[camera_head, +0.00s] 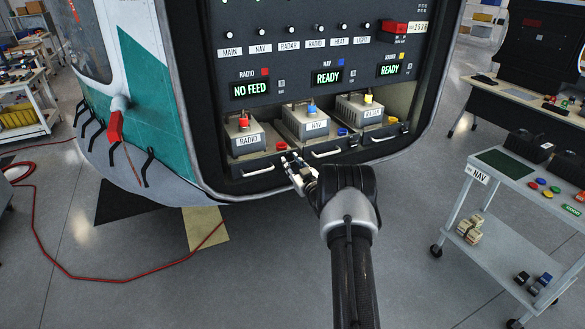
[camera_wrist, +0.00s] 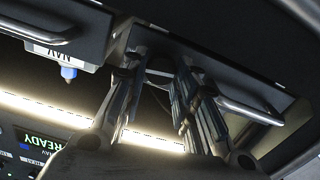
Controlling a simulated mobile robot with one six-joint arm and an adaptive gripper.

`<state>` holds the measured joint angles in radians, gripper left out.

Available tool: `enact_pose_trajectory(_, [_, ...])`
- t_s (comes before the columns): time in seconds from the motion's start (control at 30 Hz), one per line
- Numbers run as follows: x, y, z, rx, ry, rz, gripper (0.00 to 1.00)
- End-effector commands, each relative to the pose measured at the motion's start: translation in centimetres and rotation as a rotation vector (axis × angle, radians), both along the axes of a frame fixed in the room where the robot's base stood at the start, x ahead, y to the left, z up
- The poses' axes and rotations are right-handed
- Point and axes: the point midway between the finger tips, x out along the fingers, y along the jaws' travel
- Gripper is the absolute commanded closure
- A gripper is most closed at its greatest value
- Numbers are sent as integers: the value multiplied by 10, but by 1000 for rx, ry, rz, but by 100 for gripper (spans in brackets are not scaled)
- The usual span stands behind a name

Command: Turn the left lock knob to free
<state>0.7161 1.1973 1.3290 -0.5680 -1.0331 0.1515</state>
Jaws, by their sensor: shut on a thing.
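My gripper (camera_head: 291,166) reaches the front of the equipment bay, at the right end of the RADIO drawer front, beside the NAV drawer. In the wrist view, its two fingers (camera_wrist: 160,98) straddle a dark part at the drawer front edge. The left lock knob is at this spot, mostly hidden by the fingers, so its angle cannot be read. The RADIO drawer (camera_head: 236,170) holds a grey unit (camera_head: 245,129) and has a red button (camera_head: 281,145) just behind my fingertips. The RADIO display (camera_head: 250,89) reads NO FEED.
The RADIO drawer handle (camera_head: 258,171) is left of my gripper; the NAV handle (camera_head: 326,153) is to its right. NAV (camera_head: 318,78) and RADAR (camera_head: 390,70) displays read READY. A cart (camera_head: 500,175) stands at right. A red hose (camera_head: 60,270) lies on open floor at left.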

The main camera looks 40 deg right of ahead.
Motion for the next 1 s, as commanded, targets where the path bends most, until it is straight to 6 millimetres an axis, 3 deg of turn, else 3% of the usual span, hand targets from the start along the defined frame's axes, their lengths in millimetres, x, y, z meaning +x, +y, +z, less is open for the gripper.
enact_pose_trajectory(1.0, [1, 3, -2, -923, 223, 0, 97])
